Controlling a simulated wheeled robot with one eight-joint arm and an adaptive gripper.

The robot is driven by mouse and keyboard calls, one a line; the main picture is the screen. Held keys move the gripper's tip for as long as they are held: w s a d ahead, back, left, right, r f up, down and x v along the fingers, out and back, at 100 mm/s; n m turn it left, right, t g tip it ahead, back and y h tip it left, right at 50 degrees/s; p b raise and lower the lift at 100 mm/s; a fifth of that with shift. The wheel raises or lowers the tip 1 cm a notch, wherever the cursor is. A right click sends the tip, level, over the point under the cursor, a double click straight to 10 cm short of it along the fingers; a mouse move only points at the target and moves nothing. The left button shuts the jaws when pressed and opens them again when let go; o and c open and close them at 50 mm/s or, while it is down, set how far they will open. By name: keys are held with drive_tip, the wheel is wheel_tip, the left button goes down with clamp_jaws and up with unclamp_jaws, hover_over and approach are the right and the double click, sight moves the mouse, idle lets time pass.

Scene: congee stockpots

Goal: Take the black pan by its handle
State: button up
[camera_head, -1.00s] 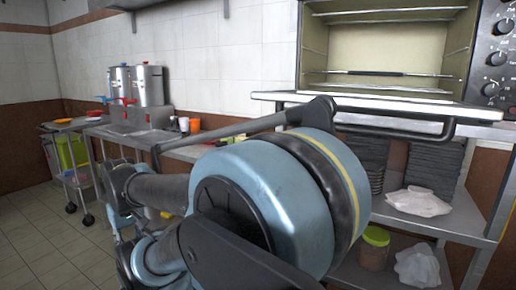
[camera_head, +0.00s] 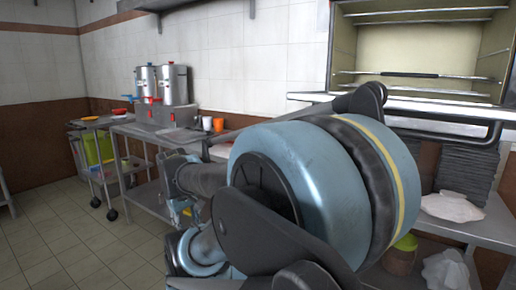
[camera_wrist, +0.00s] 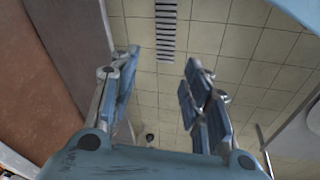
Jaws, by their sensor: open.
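I cannot make out a black pan in either view. My gripper (camera_wrist: 163,88) shows in the wrist view with its two blue and grey fingers spread apart. Nothing is between the fingers but the tiled floor (camera_wrist: 190,38) beyond them. In the head view my large blue arm joints fill the middle and hide part of the counter and shelves, and the gripper's fingertips do not show clearly there.
Two steel stockpots (camera_head: 174,84) stand on the back counter, with orange cups (camera_head: 218,125) nearby. A trolley (camera_head: 92,124) stands at left. An open oven (camera_head: 425,48) and shelves with dark stacked trays (camera_head: 468,165) are at right. The floor (camera_head: 70,225) at left is clear.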

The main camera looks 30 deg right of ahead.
drive_tip(key=w+d+r+n+t+h, duration=0.2)
drive_tip(key=w+d+r+n+h, duration=0.5)
drive_tip(key=w+d+n, duration=0.5)
drive_tip(key=w+d+r+n+t+h, duration=0.2)
drive_tip(key=w+d+r+n+h, duration=0.7)
drive_tip(key=d, duration=0.5)
drive_tip(key=shift+y, duration=0.6)
drive_tip(key=x, duration=0.4)
drive_tip(key=f+x, duration=0.1)
drive_tip(key=x, duration=0.3)
drive_tip(key=w+x, duration=0.1)
drive_tip(key=x, duration=0.3)
drive_tip(key=shift+w+a+f, duration=0.1)
drive_tip(key=shift+f, duration=0.15)
drive_tip(key=shift+x, duration=2.7)
drive_tip(key=shift+f, duration=0.1)
clamp_jaws()
